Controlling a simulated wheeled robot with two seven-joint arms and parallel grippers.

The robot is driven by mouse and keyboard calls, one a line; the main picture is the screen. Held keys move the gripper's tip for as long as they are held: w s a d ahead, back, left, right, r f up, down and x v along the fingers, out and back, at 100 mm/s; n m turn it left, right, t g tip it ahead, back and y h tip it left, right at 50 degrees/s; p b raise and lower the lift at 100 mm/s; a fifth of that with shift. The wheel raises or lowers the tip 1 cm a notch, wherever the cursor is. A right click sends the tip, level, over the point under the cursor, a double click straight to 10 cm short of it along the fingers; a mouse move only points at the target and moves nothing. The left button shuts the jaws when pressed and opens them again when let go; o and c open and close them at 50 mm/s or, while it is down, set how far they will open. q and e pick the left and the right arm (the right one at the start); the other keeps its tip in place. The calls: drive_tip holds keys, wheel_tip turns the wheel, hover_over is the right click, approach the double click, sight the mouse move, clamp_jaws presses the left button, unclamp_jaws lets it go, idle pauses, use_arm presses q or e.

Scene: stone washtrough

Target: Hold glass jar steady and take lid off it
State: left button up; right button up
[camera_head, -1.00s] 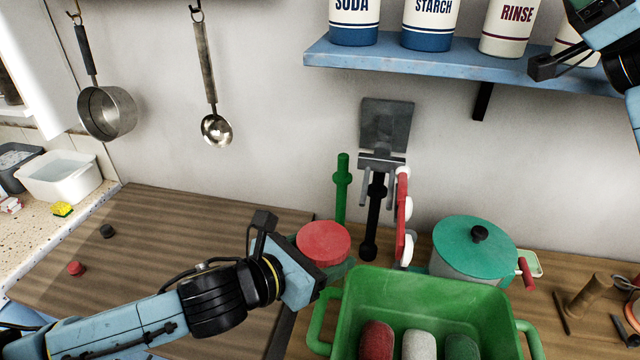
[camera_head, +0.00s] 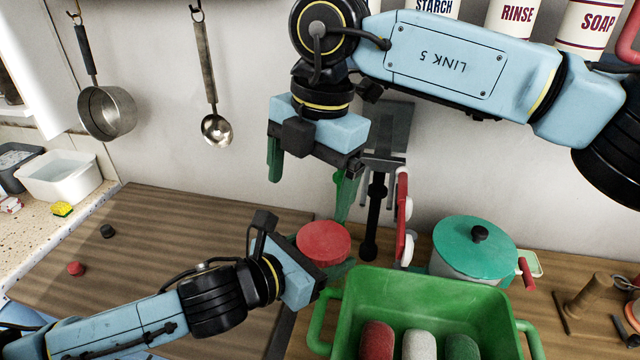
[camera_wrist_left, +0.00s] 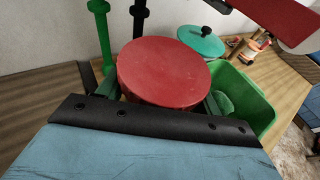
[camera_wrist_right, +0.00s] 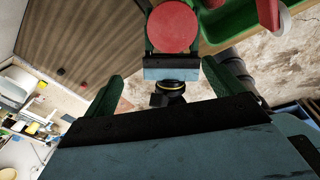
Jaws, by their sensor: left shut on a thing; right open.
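The glass jar's round red lid (camera_head: 323,243) shows in the head view, just beyond my left gripper (camera_head: 322,264). The lid looks seated level; the jar's glass body is hidden under it and behind the gripper. My left gripper is shut on the jar, its green fingers at both sides below the lid in the left wrist view (camera_wrist_left: 163,100). My right gripper (camera_head: 310,188) is open and empty, hanging fingers-down above and left of the lid. The lid (camera_wrist_right: 173,27) shows at the top of the right wrist view, beyond the right fingers.
A green tub (camera_head: 430,290) with several scrubbing blocks stands close right of the jar. A teal-lidded pot (camera_head: 473,248) is farther right. The wooden board at left is mostly clear.

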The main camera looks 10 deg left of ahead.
sight(320, 238)
drive_tip(key=shift+w+d+f+h, duration=0.3)
drive_tip(key=shift+d+f+h, duration=0.3)
drive_tip(key=shift+d+h, duration=0.1)
drive_tip(key=shift+f, duration=4)
drive_tip(key=c, duration=0.8)
drive_tip(key=o, duration=0.8)
drive_tip(key=shift+o, duration=0.2)
